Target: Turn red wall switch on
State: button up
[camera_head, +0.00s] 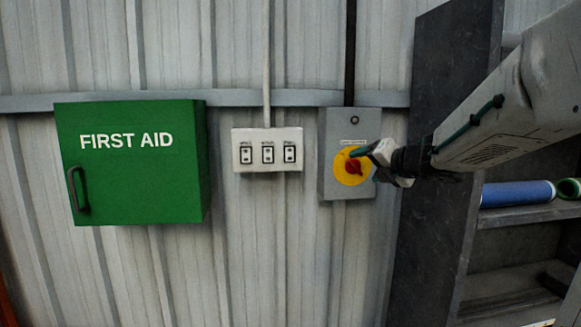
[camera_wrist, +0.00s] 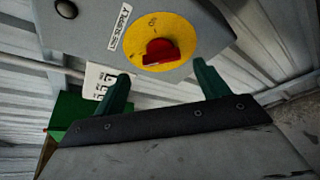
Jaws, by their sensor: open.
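The red wall switch (camera_head: 354,167) is a red rotary knob on a yellow disc, mounted on a grey box (camera_head: 334,185) on the corrugated wall. In the wrist view the red knob (camera_wrist: 160,51) sits on the yellow disc just beyond my fingertips, between them in the picture. My gripper (camera_head: 368,152) comes in from the right in front of the box. In the wrist view its two green fingers (camera_wrist: 164,77) are spread open with nothing between them. I cannot tell whether a finger touches the disc. A small label sits beside the disc.
A white panel with three switches (camera_head: 268,150) is left of the grey box. A green first aid box (camera_head: 140,165) with a handle juts from the wall farther left. A dark shelf unit (camera_head: 432,150) stands close on the right, holding a blue roll (camera_head: 518,194).

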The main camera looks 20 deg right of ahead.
aim_at(356, 167)
jog(key=shift+x, duration=2.15)
jog(key=shift+d, duration=0.15)
jog(key=c, duration=1)
jog(key=shift+o, duration=0.2)
jog(key=shift+a, duration=0.25)
jog(key=shift+d, duration=0.15)
jog(key=shift+r, duration=0.1)
